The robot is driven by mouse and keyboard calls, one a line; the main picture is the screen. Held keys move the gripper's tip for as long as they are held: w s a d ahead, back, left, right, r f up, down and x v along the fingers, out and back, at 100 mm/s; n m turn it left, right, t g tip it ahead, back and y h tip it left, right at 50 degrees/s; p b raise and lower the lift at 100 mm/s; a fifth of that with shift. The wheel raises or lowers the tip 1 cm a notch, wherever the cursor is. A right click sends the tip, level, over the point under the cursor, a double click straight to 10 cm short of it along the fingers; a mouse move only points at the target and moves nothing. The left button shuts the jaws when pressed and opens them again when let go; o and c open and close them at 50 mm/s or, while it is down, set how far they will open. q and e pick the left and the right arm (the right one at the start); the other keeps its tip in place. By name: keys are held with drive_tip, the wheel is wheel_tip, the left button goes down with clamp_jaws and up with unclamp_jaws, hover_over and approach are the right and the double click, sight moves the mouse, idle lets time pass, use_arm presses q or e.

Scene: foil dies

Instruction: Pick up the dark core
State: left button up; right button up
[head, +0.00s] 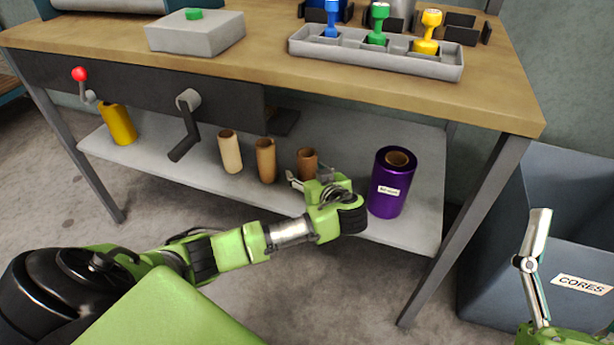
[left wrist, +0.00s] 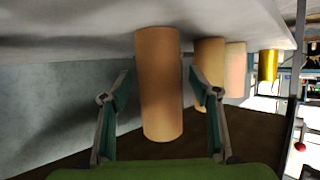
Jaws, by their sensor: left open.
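The dark core (head: 307,160) is a brown tube standing upright on the lower shelf, the rightmost of three cores. Its lower part is hidden by my left gripper (head: 313,182) in the head view. In the left wrist view, which shows the shelf upside down, the dark core (left wrist: 158,85) stands between the two spread fingers of my left gripper (left wrist: 160,92). Gaps show on both sides, so the gripper is open around it and not clamped. Part of my right gripper (head: 535,250) shows at the right edge; its opening cannot be told.
A mid-brown core (head: 265,160) and a pale core (head: 230,152) stand to the left. A purple foil roll (head: 392,183) stands close on the right. A gold roll (head: 118,124) is far left. The workbench top (head: 270,72) overhangs the shelf. A bin labelled CORES (head: 560,210) stands right.

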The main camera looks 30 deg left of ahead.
use_arm(q)
drive_tip(key=shift+w+a+f, duration=0.15)
drive_tip(key=shift+w+a, duration=0.1)
drive_tip(key=shift+a, duration=0.05)
drive_tip(key=shift+c, duration=0.3)
drive_tip(key=c, duration=1.2)
